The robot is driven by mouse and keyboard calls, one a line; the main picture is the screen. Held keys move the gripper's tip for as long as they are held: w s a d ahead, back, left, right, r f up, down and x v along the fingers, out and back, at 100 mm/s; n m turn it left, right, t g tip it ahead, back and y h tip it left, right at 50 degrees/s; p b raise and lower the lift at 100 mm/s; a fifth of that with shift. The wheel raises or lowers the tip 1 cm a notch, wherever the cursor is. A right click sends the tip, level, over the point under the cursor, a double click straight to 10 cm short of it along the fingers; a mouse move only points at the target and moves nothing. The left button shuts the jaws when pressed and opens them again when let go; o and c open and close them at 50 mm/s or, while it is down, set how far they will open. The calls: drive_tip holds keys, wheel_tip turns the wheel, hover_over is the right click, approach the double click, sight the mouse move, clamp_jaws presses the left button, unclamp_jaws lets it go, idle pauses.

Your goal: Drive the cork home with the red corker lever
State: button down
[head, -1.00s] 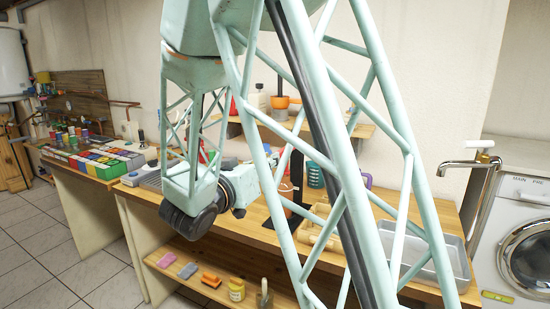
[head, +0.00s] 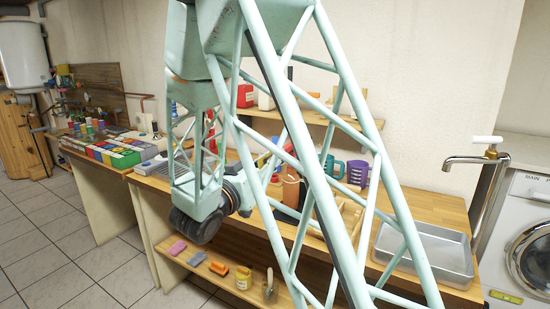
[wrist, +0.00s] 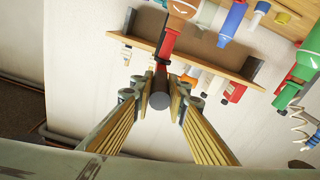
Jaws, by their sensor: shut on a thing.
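In the wrist view my gripper (wrist: 160,88) has its two fingers closed in around the dark grip end of the red corker lever (wrist: 168,44). The lever's red bar runs up from the fingertips toward an orange-brown rounded thing at the top edge. In the head view my arm's lattice covers most of the corker, and I cannot make out the fingertips there. A brown-orange bottle-like shape (head: 291,189) shows between the struts. The cork is not visible in either view.
A blue mug (head: 333,167) and purple mug (head: 357,173) stand on the bench behind my arm. A metal tray (head: 424,253) lies at right, near a tap (head: 478,158) and washing machine (head: 527,235). A wall shelf (head: 320,119) hangs above. Small items line the lower shelf (head: 228,278).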

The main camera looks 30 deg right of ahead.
drive_tip(key=shift+f, duration=0.3)
drive_tip(key=c, duration=2.6)
unclamp_jaws()
drive_tip(key=shift+o, duration=0.3)
drive_tip(key=shift+r, duration=0.1)
drive_tip(key=shift+a, duration=0.1)
drive_tip(key=r+v, duration=0.1)
drive_tip(key=v, duration=1)
drive_tip(key=shift+s+a+f, duration=0.2)
drive_tip(key=shift+a+f, duration=0.1)
drive_tip(key=shift+f, duration=0.2)
